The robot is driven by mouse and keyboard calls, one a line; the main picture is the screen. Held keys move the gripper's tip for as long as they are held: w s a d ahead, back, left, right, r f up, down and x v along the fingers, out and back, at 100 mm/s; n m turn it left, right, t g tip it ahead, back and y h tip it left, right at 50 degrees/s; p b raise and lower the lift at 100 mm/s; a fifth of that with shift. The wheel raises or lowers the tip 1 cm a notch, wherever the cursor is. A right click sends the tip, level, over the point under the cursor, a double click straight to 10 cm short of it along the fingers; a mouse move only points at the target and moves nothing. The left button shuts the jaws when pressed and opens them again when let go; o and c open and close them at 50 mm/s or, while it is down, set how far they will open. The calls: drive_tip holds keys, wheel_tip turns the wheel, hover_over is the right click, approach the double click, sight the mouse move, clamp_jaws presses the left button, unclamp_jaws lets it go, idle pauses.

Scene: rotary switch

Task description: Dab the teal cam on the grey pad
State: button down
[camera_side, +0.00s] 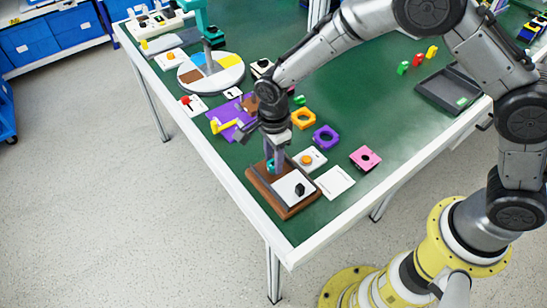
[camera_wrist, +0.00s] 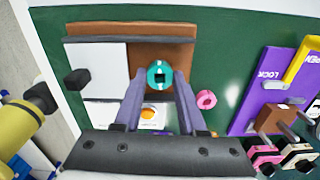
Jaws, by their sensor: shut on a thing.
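The teal cam (camera_wrist: 160,73) is a small round piece with a dark square opening, seen from above in the wrist view. My gripper (camera_wrist: 160,84) is shut on it, one finger on each side. In the side view my gripper (camera_side: 272,163) points down over the rear of the brown wooden tray (camera_side: 257,189), and the teal cam (camera_side: 270,167) shows small at the fingertips. Whether the cam touches the tray is unclear. I cannot tell which surface is the grey pad.
A white card with an orange button (camera_side: 306,160) and a blank white card (camera_side: 335,182) lie beside the tray. Purple (camera_side: 326,137), orange (camera_side: 303,119) and pink (camera_side: 365,158) blocks stand right. A purple lock board (camera_side: 232,120) lies behind. The right front table is clear.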

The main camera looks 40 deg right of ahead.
wheel_tip(320, 180, up, 7)
idle(0.8)
idle(0.6)
